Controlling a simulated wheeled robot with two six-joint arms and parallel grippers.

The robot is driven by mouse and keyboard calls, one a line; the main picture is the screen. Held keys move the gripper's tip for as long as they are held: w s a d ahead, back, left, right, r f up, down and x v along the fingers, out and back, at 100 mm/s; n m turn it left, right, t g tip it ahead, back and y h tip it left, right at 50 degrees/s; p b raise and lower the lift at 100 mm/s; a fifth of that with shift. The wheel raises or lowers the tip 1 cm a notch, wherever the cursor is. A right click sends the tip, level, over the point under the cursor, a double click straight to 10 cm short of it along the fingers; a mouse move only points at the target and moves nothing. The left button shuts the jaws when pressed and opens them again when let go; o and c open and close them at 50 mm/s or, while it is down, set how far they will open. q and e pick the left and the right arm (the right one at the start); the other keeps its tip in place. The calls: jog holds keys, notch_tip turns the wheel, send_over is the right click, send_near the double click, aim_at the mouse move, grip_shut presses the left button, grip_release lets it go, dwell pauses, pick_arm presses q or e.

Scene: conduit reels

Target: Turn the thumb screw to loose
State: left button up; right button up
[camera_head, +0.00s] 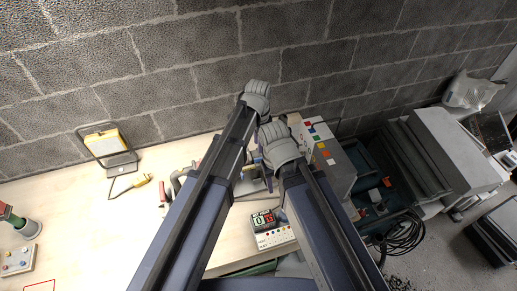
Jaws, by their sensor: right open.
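My left arm reaches up and its grey wrist end, with the left gripper (257,92), is in front of the block wall above the bench's back edge. My right gripper (279,148) is lower, just to the right, over the back of the bench, and open. The fingertips of both are hidden behind their wrists, so I cannot see whether the left one is open. A partly hidden device with grey and purple parts (252,178) stands between my two arms. I cannot make out a thumb screw; it is hidden or too small.
A pale bench (90,215) holds a yellow work lamp (103,142), a red-handled tool (178,182) and a small display box (266,220). A grey case with coloured squares (325,153) stands close to my right gripper. The bench's left part has free room.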

aim_at(259, 158)
pick_arm(q)
jog(key=shift+f, duration=0.1)
notch_tip(259, 158, down, 8)
jog(key=b, duration=0.8)
jog(key=shift+r, duration=0.2)
grip_shut()
